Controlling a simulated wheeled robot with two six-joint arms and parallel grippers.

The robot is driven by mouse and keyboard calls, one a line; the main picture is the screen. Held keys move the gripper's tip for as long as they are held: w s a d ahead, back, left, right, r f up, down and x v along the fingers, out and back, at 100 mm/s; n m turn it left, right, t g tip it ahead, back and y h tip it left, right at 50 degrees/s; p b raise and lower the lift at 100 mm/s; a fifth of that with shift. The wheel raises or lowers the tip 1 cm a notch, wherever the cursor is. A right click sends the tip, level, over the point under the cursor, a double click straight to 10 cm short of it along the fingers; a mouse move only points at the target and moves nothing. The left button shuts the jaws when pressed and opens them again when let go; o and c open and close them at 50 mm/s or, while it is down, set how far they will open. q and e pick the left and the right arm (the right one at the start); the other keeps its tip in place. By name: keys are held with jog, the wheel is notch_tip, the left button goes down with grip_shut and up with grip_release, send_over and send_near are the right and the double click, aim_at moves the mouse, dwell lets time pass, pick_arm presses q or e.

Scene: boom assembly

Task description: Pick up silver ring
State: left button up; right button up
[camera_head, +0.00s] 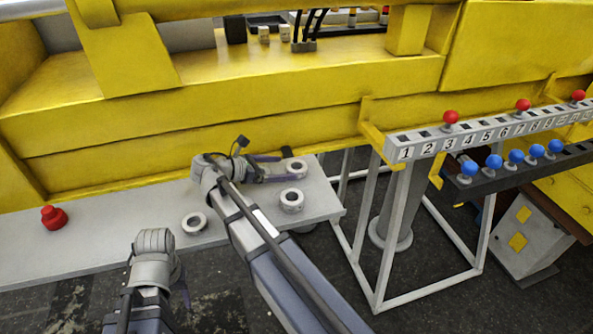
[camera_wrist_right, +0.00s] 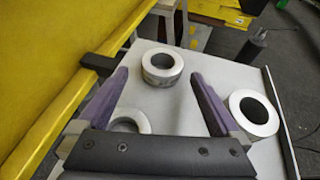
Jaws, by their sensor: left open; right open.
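Several silver rings lie on the grey shelf. One silver ring (camera_head: 294,168) is at the far right, just ahead of my right gripper (camera_head: 280,169), which is open and empty, pointing right. In the right wrist view this ring (camera_wrist_right: 162,67) shows between the open purple fingertips, a little beyond them. A second ring (camera_head: 291,200) lies on the near side, also in the wrist view (camera_wrist_right: 253,112). A third ring (camera_head: 194,223) lies further left. The wrist view shows another ring (camera_wrist_right: 128,122) partly hidden by the gripper. My left gripper (camera_head: 181,288) is open, in front of the shelf.
The grey shelf (camera_head: 120,240) runs along the yellow boom (camera_head: 200,130), close beyond my right gripper. A red knobbed part (camera_head: 54,217) sits at the shelf's left. A numbered rack (camera_head: 490,134) with red knobs and a lower rail with blue knobs stand at the right.

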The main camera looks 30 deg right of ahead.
aim_at(290, 168)
jog(key=b+x, duration=0.1)
jog(key=x, duration=0.3)
jog(key=shift+s, duration=0.2)
jog(key=shift+d, duration=0.25)
grip_shut()
dwell(0.3)
